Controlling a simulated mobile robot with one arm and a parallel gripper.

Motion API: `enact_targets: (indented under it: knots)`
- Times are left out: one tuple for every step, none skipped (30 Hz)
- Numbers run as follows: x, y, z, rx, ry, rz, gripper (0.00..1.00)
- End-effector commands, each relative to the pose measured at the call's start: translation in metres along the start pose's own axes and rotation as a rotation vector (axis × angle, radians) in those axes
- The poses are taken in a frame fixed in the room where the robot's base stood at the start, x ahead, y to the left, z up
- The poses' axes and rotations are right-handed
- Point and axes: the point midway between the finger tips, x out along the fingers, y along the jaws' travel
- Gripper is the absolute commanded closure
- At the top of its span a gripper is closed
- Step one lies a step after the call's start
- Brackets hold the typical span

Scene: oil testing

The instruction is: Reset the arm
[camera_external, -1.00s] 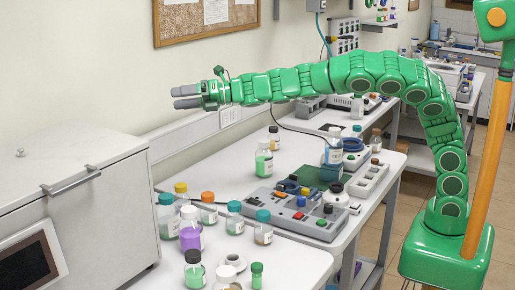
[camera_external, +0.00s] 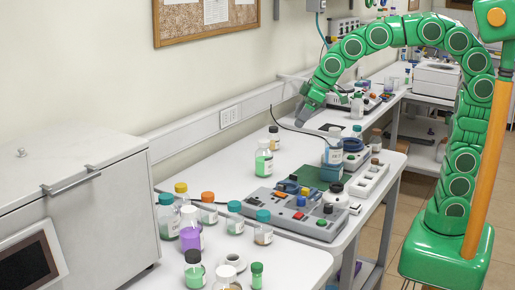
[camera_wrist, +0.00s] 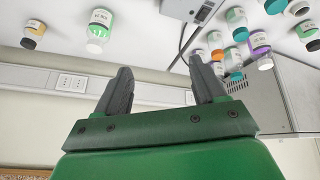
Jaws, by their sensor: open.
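My green arm arches up from its base at the right in the external view. My gripper (camera_external: 306,111) points down and hangs above the far part of the bench, near the wall. In the wrist view my gripper (camera_wrist: 165,90) shows two dark grey fingers spread apart with nothing between them. The gripper is open and empty. It is apart from the bottles on the bench.
The white bench (camera_external: 225,169) holds a bottle of green liquid (camera_external: 264,158), a grey control box (camera_external: 297,211) and several capped bottles at the front. A grey cabinet (camera_external: 107,209) stands at left. A wall socket (camera_external: 230,116) is behind.

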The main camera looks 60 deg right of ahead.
Motion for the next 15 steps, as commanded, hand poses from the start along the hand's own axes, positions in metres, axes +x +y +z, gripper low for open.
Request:
enact_targets:
  knots:
    - [-0.005, -0.006, 0.026, 0.057, -0.051, -0.035, 0.3]
    - [-0.008, -0.01, 0.04, 0.089, -0.08, -0.055, 0.3]
    - [-0.012, -0.016, 0.06, 0.131, -0.125, -0.08, 0.3]
    - [-0.015, -0.02, 0.075, 0.161, -0.158, -0.098, 0.3]
    - [-0.018, -0.025, 0.09, 0.191, -0.189, -0.115, 0.3]
    - [-0.022, -0.03, 0.109, 0.226, -0.234, -0.134, 0.3]
    - [-0.026, -0.033, 0.123, 0.25, -0.264, -0.145, 0.3]
    - [-0.029, -0.035, 0.137, 0.274, -0.29, -0.153, 0.3]
    - [-0.033, -0.035, 0.156, 0.3, -0.328, -0.158, 0.3]
    - [-0.035, -0.035, 0.171, 0.318, -0.357, -0.158, 0.3]
    - [-0.037, -0.032, 0.185, 0.334, -0.38, -0.153, 0.3]
    - [-0.039, -0.028, 0.203, 0.352, -0.407, -0.143, 0.3]
    - [-0.041, -0.023, 0.217, 0.364, -0.427, -0.132, 0.3]
    - [-0.042, -0.019, 0.232, 0.376, -0.447, -0.122, 0.3]
    - [-0.045, -0.014, 0.251, 0.39, -0.473, -0.107, 0.3]
